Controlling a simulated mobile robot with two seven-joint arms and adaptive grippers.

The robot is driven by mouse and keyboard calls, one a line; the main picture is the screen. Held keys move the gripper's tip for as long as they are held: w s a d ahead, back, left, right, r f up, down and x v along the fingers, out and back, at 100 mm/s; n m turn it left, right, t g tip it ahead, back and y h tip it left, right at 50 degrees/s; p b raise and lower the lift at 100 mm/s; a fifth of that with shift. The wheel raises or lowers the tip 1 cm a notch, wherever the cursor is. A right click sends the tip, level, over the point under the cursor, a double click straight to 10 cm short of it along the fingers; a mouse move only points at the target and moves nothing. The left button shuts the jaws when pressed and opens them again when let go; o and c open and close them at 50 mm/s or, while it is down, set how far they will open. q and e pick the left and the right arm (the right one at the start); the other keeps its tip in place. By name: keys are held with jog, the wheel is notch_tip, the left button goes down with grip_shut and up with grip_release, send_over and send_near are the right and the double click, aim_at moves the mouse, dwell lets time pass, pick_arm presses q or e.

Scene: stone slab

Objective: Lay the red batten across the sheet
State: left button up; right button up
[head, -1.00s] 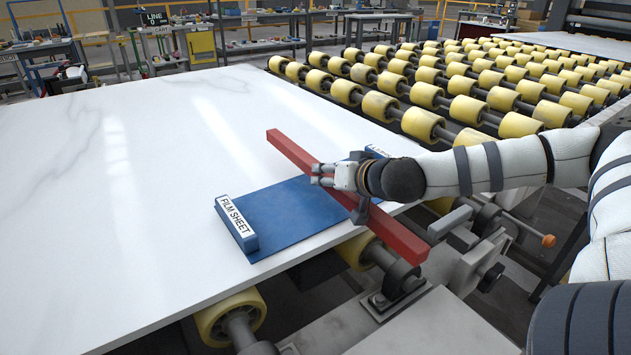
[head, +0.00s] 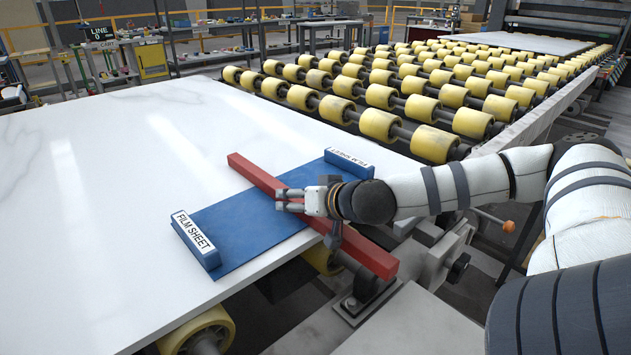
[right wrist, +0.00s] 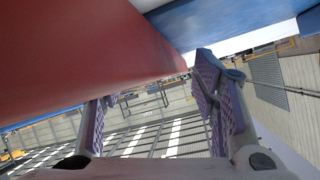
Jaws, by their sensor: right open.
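The red batten (head: 254,175) lies slantwise over the blue film sheet (head: 243,218). Its far end is on the white slab beyond the sheet, and its near end sticks out past the slab's front edge. The sheet lies flat between two blue end blocks marked FILM SHEET, at left (head: 196,240) and right (head: 348,165). My right gripper (head: 305,205) is open at the batten's middle, hiding part of it. In the right wrist view the batten (right wrist: 80,60) fills the upper left, close to the purple-padded fingers (right wrist: 158,105). I cannot tell whether the fingers touch it. My left gripper is out of view.
The white slab (head: 90,200) is bare to the left and behind the sheet. Yellow rollers (head: 378,124) fill the area behind and right. A grey clamp-like bracket (head: 365,295) stands below the batten's near end. Workbenches (head: 350,33) are far back.

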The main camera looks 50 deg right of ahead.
aim_at(328, 223)
jog(key=s+r, duration=0.1)
jog(key=s+r+p, duration=0.1)
jog(key=s+r, duration=0.1)
jog(key=r, duration=0.1)
jog(key=shift+s+a+p, duration=0.1)
jog(key=shift+a+p, duration=0.2)
jog(key=shift+p, duration=0.1)
jog(key=s, duration=0.3)
jog(key=s+r, duration=0.1)
jog(key=s, duration=0.1)
jog(key=shift+a, duration=0.4)
jog(key=shift+s+r, duration=0.25)
jog(key=shift+s, duration=0.15)
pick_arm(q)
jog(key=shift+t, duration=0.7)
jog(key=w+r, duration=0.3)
